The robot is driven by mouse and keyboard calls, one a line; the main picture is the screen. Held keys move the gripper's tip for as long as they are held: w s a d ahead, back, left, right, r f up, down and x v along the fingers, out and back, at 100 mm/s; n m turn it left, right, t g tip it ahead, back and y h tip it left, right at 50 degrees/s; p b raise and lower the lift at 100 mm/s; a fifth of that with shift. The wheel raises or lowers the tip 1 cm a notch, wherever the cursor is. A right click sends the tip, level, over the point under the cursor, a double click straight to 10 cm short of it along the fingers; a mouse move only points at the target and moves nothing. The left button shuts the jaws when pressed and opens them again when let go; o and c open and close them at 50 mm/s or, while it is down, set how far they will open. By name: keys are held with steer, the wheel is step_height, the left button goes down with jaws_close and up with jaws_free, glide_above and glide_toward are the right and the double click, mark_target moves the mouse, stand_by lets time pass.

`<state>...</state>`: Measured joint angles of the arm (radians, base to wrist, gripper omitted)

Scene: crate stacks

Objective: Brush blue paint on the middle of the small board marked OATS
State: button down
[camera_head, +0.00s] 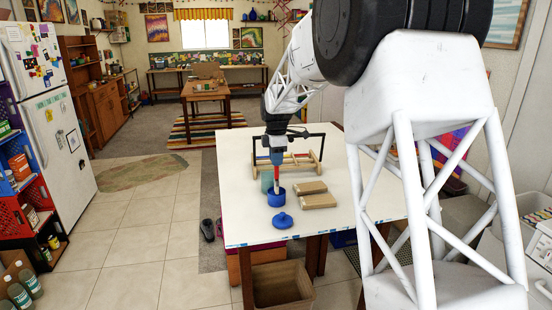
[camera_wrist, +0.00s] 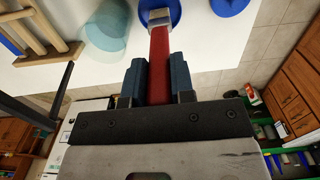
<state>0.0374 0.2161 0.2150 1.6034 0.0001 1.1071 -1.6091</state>
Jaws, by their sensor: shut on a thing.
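My gripper (camera_head: 277,157) is shut on a brush with a red handle (camera_head: 277,177), held upright. In the wrist view the red handle (camera_wrist: 159,60) runs between the two blue fingers (camera_wrist: 158,78) to a metal ferrule (camera_wrist: 159,16). The brush's lower end is at the blue paint pot (camera_head: 277,201), which also shows in the wrist view (camera_wrist: 176,13); the bristles are hidden. Two small tan boards (camera_head: 310,188) (camera_head: 318,202) lie right of the pot. No OATS marking is legible on either.
A round blue lid (camera_head: 282,220) lies in front of the pot. A teal see-through cup (camera_head: 266,181) stands just behind it, with a wooden rack (camera_head: 294,160) farther back. The right side of the white table (camera_head: 365,195) is clear.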

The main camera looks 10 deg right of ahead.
steer(key=shift+f, duration=0.55)
stand_by(1.7)
steer(key=shift+r, duration=0.1)
steer(key=shift+r, duration=3.55)
steer(key=s+a+f+m, duration=0.2)
steer(key=a+f, duration=0.1)
steer(key=a, duration=1.2)
steer(key=s+a+f+m, duration=0.2)
steer(key=a+m, duration=0.1)
steer(key=a, duration=1.3)
steer(key=s+a+f+m, duration=0.1)
steer(key=s+a, duration=0.4)
steer(key=a, duration=0.4)
steer(key=s+a+f+m, duration=0.2)
steer(key=s+a, duration=0.3)
steer(key=a, duration=0.5)
steer(key=s+a+f+m, duration=0.2)
steer(key=s+a, duration=0.3)
steer(key=a, duration=0.4)
steer(key=shift+a+f, duration=0.2)
